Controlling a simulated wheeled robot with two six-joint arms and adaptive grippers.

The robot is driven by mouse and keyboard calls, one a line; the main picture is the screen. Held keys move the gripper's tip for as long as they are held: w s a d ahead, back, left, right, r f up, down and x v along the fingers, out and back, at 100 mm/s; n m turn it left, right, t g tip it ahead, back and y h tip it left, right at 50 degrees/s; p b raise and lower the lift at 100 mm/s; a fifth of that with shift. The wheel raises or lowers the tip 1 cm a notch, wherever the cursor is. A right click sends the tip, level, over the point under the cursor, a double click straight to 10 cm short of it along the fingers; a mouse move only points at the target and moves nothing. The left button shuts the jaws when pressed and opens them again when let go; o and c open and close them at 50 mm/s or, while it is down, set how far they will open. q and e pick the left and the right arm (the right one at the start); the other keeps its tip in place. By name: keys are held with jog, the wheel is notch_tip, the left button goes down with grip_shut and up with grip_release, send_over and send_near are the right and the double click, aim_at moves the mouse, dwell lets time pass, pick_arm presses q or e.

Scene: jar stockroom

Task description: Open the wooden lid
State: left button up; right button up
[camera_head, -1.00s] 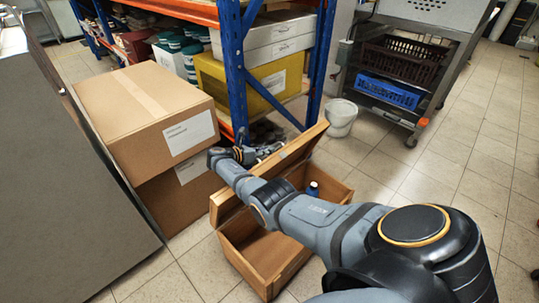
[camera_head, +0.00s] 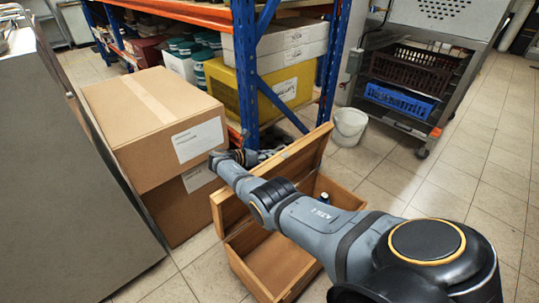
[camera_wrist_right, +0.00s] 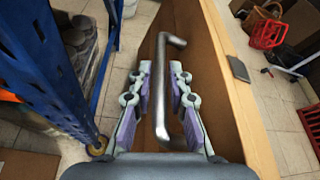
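The wooden box (camera_head: 253,288) stands on the floor with its wooden lid (camera_head: 318,150) raised, standing roughly upright along the back edge. The inside of the box shows, with a dark blue bottle (camera_head: 324,198) partly hidden by my right arm. My right gripper (camera_head: 262,155) is behind the lid at its outer face. In the right wrist view, a metal bar handle (camera_wrist_right: 162,85) on the lid lies between the two fingers of my right gripper (camera_wrist_right: 160,80). The fingers are apart, with gaps on both sides of the bar. My left gripper is not in view.
Stacked cardboard boxes (camera_head: 150,125) stand left of the wooden box. A blue shelf post (camera_head: 245,75) rises close to my right gripper. A white bucket (camera_head: 348,127) stands behind the box. The tiled floor at right is clear.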

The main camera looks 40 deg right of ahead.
jog(key=v, duration=1.2)
jog(key=shift+w+a+f, duration=0.1)
